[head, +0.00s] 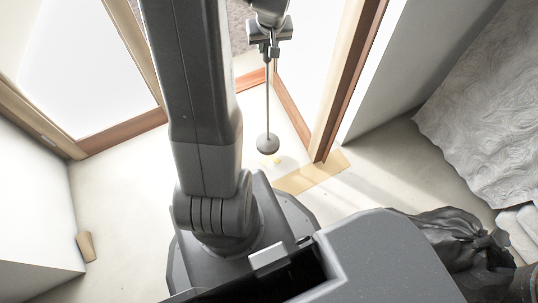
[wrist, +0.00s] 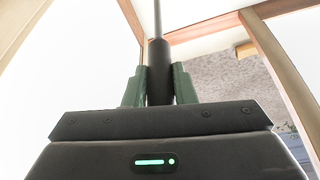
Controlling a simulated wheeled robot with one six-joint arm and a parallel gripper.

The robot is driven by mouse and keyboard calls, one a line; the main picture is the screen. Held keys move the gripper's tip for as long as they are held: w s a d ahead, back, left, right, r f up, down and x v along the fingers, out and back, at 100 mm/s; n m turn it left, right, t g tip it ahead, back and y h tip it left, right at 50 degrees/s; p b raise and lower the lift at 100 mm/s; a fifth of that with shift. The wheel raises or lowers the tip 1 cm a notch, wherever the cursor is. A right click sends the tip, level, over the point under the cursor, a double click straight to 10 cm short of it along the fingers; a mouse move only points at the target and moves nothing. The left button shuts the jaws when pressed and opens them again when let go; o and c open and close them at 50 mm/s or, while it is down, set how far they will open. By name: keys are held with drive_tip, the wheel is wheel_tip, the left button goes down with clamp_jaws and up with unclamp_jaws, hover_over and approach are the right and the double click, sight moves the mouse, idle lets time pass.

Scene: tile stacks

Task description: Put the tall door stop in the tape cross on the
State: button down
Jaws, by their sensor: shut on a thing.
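The tall door stop (head: 268,144) is a thin dark rod with a round grey weight at its lower end. My gripper (head: 270,48) is shut on its upper part, and the rod hangs about upright below. In the wrist view, the green fingers of my gripper (wrist: 156,82) close on both sides of the dark, thick grip of the door stop (wrist: 158,58). A small yellow mark (head: 275,160) shows on the floor just below the round weight; it may be part of the tape cross, largely hidden. I cannot tell whether the weight touches the floor.
A wood-framed glass door (head: 88,70) stands at left, and a wooden door post (head: 345,85) rises right of the rod. A flat tan strip (head: 313,172) lies by the post. A small brown block (head: 86,246) is at left. A dark bag (head: 450,240) and pale draped cloth (head: 485,110) are at right.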

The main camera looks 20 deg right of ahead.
drive_tip(key=shift+s+d+r, duration=0.2)
drive_tip(key=shift+d+r, duration=0.05)
drive_tip(key=shift+d, duration=0.1)
wheel_tip(320, 180, down, 10)
drive_tip(key=b, duration=0.3)
drive_tip(key=shift+f+b, duration=0.15)
drive_tip(key=shift+b, duration=0.25)
drive_tip(key=c, duration=1.2)
unclamp_jaws()
drive_tip(key=shift+s+f, duration=0.1)
drive_tip(key=p+v, duration=0.3)
drive_tip(key=v, duration=0.9)
drive_tip(key=shift+s+a+p, duration=0.1)
drive_tip(key=shift+p, duration=0.3)
